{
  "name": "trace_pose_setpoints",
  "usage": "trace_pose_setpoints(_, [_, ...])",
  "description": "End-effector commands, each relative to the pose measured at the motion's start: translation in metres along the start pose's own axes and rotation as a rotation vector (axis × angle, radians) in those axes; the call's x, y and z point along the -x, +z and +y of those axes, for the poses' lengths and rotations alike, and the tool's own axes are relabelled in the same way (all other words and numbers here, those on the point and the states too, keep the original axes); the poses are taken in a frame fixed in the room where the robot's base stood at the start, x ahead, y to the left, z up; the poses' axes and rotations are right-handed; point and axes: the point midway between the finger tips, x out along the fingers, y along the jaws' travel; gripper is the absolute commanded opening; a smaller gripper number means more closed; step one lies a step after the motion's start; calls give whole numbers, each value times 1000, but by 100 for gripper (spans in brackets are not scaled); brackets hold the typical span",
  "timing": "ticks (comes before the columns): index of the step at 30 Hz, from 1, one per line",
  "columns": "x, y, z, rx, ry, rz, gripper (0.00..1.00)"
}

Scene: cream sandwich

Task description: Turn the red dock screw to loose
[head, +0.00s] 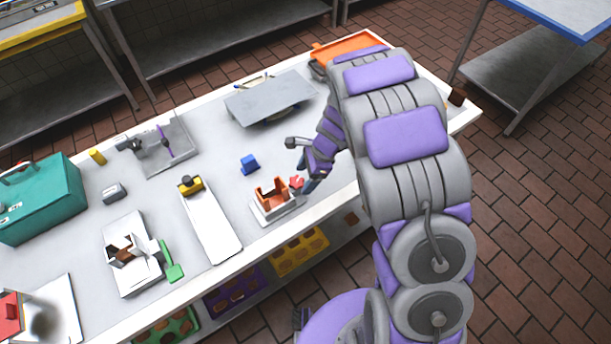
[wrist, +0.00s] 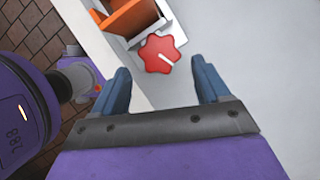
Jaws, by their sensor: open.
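The red dock screw (wrist: 158,55) is a lobed red knob with a white line mark, at the upper middle of the wrist view. It sits at the edge of a white dock with an orange holder (wrist: 133,18). In the head view the red screw (head: 296,182) is on the right side of the dock (head: 277,212). My gripper (wrist: 160,80) is open, its two blue fingers apart, with the screw ahead of and between the fingertip lines. No contact with the screw shows. In the head view my gripper (head: 305,180) is just right of the screw, partly hidden by my arm.
A blue block (head: 249,164) lies behind the dock. A white board with a yellow item (head: 190,185) is to the left. A grey raised plate (head: 271,97) stands behind. The table's front edge (head: 255,240) runs close to the dock. Bare tabletop lies right of the screw in the wrist view.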

Motion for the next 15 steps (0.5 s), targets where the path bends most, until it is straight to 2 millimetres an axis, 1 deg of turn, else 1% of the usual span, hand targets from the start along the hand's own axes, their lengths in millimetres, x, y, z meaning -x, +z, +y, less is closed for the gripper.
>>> trace_pose_setpoints(4, [-5,5,-1,2,2,5,75])
trace_pose_setpoints(8, [-4,3,-1,2,1,3,75])
trace_pose_setpoints(11, [-2,0,0,1,1,0,68])
trace_pose_setpoints(15, [1,-4,1,1,-1,-6,54])
